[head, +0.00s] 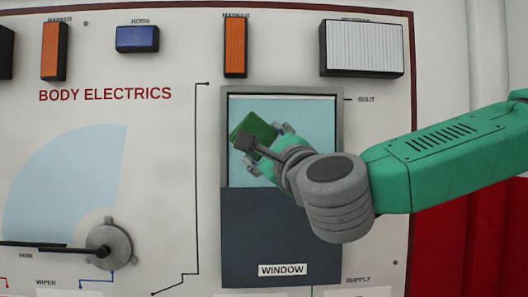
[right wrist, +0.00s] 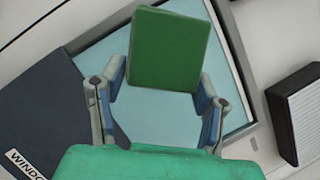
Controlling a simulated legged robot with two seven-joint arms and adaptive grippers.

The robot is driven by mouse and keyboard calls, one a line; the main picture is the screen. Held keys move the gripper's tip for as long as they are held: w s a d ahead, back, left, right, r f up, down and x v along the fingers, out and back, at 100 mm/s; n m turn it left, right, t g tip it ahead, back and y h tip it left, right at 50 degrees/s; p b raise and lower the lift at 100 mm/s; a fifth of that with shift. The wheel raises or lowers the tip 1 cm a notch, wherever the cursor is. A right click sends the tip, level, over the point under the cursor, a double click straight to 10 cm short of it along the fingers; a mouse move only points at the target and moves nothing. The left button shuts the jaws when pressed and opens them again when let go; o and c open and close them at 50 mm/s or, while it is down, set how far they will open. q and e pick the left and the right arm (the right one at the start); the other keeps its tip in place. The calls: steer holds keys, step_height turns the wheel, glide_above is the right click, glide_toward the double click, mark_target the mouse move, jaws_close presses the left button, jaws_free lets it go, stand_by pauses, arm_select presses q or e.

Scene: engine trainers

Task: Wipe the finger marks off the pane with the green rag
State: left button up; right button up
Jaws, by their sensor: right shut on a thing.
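The green rag (head: 254,130) is a flat, block-like green piece at the upper left part of the pane (head: 310,115) in the head view. The pane is light blue, set in a grey frame above a dark panel labelled WINDOW. My right gripper (head: 266,148) is shut on the rag, which also shows between its fingers in the right wrist view (right wrist: 169,50). The rag lies over the pane; I cannot tell whether it touches the glass. No finger marks can be made out on the visible glass. My left gripper is not in view.
The upright BODY ELECTRICS board (head: 190,190) surrounds the window. A wiper arm on a round hub (head: 108,247) is at lower left. Orange markers (head: 235,47), a blue horn block (head: 137,39) and a white ribbed lamp (head: 362,47) stick out above.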

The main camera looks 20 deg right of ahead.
steer(key=shift+s+a, duration=0.3)
steer(key=shift+s, duration=0.65)
steer(key=shift+s+a+b, duration=0.25)
steer(key=shift+s+b, duration=0.1)
steer(key=shift+s, duration=0.4)
steer(key=shift+s+a+b, duration=0.2)
steer(key=shift+s+b, duration=0.15)
steer(key=shift+s, duration=0.4)
steer(key=shift+w, duration=0.1)
